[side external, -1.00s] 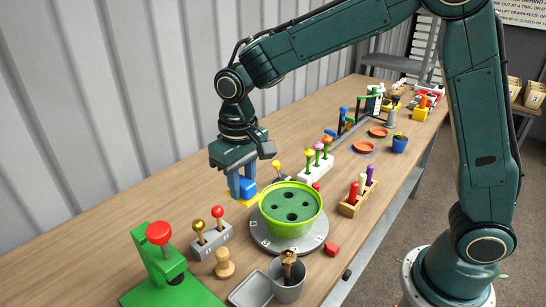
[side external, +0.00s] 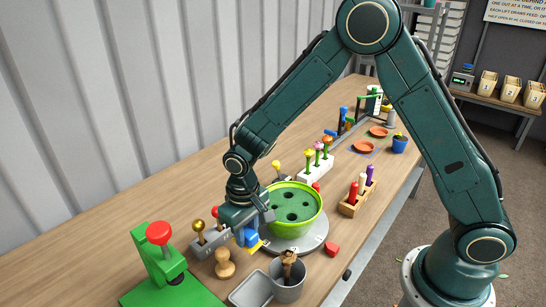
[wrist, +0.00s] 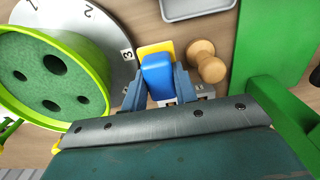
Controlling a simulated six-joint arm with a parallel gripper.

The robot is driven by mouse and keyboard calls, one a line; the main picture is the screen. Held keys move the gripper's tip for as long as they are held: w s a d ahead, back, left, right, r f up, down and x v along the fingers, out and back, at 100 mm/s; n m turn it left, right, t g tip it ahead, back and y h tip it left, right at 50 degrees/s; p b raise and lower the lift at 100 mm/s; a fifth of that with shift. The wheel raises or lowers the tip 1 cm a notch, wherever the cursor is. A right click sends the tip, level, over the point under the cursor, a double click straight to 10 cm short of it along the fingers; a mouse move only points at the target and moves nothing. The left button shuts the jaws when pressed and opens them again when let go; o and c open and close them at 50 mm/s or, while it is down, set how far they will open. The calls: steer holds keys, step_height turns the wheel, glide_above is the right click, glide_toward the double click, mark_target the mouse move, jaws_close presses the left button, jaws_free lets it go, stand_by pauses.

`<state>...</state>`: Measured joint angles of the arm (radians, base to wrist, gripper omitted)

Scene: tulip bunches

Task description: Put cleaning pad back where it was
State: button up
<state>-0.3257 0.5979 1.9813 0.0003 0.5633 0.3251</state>
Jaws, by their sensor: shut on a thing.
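The cleaning pad (wrist: 157,77) has a blue grip and a yellow base. It also shows in the side external view (side external: 252,237). My gripper (wrist: 154,88) is shut on the blue grip, with a finger on each side of it. In the side external view my gripper (side external: 243,228) holds the pad over the area between the green pot and the wooden peg. The wrist view shows the yellow base beyond the fingers, close to the edge of the grey turntable. I cannot tell whether the pad touches the table.
The lime green pot (side external: 292,205) with holes in its filling stands on the grey numbered turntable (side external: 318,236). A wooden peg (side external: 225,264) stands close to the pad. A grey tray (side external: 252,290), a grey cup (side external: 290,289) and a green press (side external: 165,270) are nearby.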

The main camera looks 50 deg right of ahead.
mark_target(247, 231)
steer(key=shift+f, duration=2.7)
steer(key=shift+f, duration=0.1)
steer(key=o, duration=0.7)
step_height(247, 231, up, 11)
steer(key=shift+r, duration=0.65)
